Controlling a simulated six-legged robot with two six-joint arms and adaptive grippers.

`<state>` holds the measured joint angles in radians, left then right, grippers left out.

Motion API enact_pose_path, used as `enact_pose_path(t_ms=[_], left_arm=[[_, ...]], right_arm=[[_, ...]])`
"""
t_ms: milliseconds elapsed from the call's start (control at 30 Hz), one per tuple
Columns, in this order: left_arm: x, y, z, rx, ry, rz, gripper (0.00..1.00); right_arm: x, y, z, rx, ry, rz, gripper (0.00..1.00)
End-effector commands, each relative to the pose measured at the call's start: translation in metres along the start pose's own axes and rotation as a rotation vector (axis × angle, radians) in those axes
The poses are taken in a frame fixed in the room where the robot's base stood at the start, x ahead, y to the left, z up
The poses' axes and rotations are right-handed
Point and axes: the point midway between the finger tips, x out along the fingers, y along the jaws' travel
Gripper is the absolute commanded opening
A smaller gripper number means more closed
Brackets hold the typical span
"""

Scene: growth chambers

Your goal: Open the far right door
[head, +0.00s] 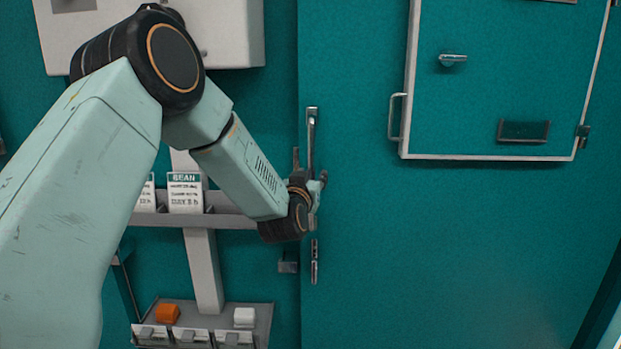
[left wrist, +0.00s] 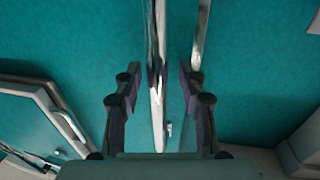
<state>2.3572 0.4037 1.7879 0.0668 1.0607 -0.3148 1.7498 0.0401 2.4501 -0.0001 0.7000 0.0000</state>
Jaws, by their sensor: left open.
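A large teal door (head: 450,240) fills the right of the head view and looks shut. A vertical metal handle (head: 311,130) stands near its left edge. Below it is a narrow metal lock plate (head: 314,262). My left gripper (head: 312,182) is at the lower end of the handle and hides that part. In the left wrist view the open fingers of my left gripper (left wrist: 160,85) stand either side of a bright vertical metal bar (left wrist: 157,55). I cannot tell whether a finger touches it. My right gripper is not in view.
A pale-framed hatch (head: 500,158) with a side handle (head: 396,117) is at the door's upper right. A pale box (head: 232,35) is above.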

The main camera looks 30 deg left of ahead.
Motion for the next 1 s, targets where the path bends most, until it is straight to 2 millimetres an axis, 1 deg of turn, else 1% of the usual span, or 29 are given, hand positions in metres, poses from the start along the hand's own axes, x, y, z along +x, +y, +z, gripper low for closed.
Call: enact_pose_path(t_ms=[67, 500, 533, 1000], left_arm=[[0.0001, 0.0001, -0.0001, 0.0, 0.0, 0.0, 0.39], [-0.0001, -0.0002, -0.0001, 0.0, 0.0, 0.0, 0.01], [-0.0001, -0.0003, 0.0, 0.0, 0.0, -0.001, 0.0], [-0.0003, -0.0001, 0.0008, 0.0, -0.002, 0.0, 0.0]], right_arm=[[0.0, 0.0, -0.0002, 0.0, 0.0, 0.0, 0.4], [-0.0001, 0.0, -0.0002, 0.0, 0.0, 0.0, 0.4], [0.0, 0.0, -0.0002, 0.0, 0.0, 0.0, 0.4], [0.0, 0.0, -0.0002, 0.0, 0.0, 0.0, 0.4]])
